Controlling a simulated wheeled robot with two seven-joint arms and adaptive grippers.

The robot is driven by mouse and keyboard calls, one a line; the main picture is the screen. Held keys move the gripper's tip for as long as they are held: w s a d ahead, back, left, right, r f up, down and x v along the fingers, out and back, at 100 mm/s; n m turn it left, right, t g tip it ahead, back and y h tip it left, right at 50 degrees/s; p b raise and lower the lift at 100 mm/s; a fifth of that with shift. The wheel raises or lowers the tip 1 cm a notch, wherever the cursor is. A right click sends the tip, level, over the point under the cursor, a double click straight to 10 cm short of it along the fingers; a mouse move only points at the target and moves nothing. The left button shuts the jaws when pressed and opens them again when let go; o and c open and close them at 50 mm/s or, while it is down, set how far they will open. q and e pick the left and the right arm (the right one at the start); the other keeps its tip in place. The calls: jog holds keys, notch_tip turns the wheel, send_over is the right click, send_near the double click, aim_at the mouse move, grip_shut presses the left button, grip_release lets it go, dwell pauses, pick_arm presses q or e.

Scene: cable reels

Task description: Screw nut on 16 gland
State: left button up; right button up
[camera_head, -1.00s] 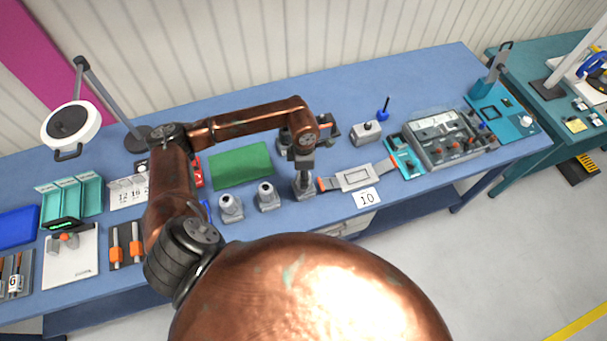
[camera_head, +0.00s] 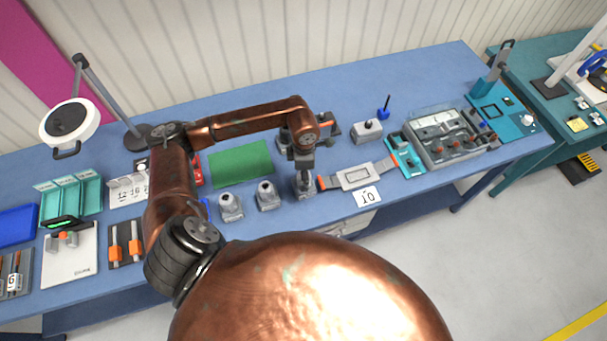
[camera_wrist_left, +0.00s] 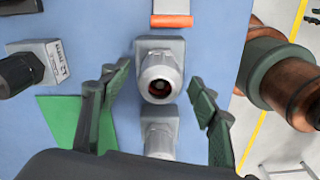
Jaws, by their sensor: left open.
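My left gripper (camera_head: 304,184) hangs pointing down over a grey gland (camera_wrist_left: 160,75) that has a ribbed round nut-like top with a dark bore. In the left wrist view the two dark fingers of the gripper (camera_wrist_left: 160,76) are open, one on each side of this gland, with gaps visible; I cannot tell their height over it. A second grey gland (camera_wrist_left: 159,138) stands just below it in that view; it also shows in the head view (camera_head: 267,196). A third gland (camera_head: 230,207) stands further left. Size marks on these glands are not readable. My right gripper is out of view.
A green mat (camera_head: 240,163) lies behind the glands. A grey strap piece with orange ends (camera_head: 357,177) and a card marked 10 (camera_head: 367,197) lie right of the gripper. A block with a black top (camera_wrist_left: 38,64) stands left in the wrist view. A numbered holder (camera_head: 128,192) stands at left.

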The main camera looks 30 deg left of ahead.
pick_arm(q)
notch_tip(320, 180, up, 12)
dwell(0.5)
dwell(0.4)
